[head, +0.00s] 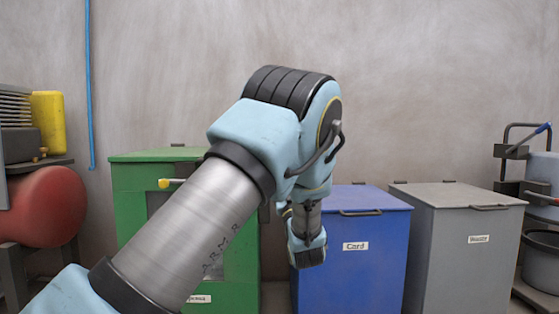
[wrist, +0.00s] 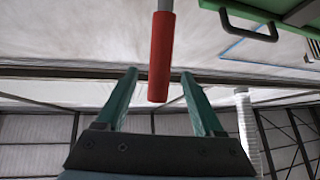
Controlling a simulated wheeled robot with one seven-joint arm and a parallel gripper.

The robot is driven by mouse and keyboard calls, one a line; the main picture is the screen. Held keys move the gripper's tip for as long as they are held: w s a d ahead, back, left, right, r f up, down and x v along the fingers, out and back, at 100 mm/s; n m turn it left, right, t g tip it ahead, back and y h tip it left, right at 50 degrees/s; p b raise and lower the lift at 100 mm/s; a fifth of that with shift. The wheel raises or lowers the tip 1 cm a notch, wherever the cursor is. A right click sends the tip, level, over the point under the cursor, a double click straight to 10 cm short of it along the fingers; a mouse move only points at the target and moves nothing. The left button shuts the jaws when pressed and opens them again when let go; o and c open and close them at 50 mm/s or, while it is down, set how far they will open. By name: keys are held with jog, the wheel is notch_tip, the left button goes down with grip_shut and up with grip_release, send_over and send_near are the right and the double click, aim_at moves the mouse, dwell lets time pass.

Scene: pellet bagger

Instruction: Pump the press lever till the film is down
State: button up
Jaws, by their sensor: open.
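A red cylindrical grip (wrist: 161,60) on a grey rod shows in the wrist view, likely the press lever's handle. It comes down from the top edge, and its free end appears between my two green fingers. My gripper (wrist: 157,73) is open, with a visible gap on each side of the grip. I cannot tell how deep the grip sits between the fingers. In the head view my arm hides the middle of the scene, and neither the fingers nor the red grip can be made out. No film can be made out.
In the head view a green cabinet (head: 130,215), a blue Card bin (head: 375,255) and a grey Waste bin (head: 465,265) line the wall. A red tank (head: 45,207) stands left. A machine with a blue-ended lever (head: 543,128) stands right.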

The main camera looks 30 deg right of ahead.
jog(key=v, duration=0.5)
jog(key=shift+s+f, duration=0.2)
jog(key=shift+s, duration=0.05)
jog(key=shift+a, duration=0.1)
jog(key=w+a+f+n+g+p, duration=0.3)
jog(key=n+g+p, duration=0.4)
jog(key=n, duration=0.8)
jog(key=s+r+n+g+h+p, duration=0.35)
jog(key=s+r+n+p, duration=0.2)
jog(key=r+n, duration=0.65)
jog(key=shift+n+h, duration=0.3)
jog(key=shift+h, duration=0.05)
jog(key=x, duration=0.3)
jog(key=f+x, duration=0.1)
jog(key=x, duration=0.2)
jog(key=a+p+x, duration=0.1)
jog(key=x, duration=0.3)
jog(key=shift+w+f, duration=0.2)
jog(key=shift+w, duration=0.2)
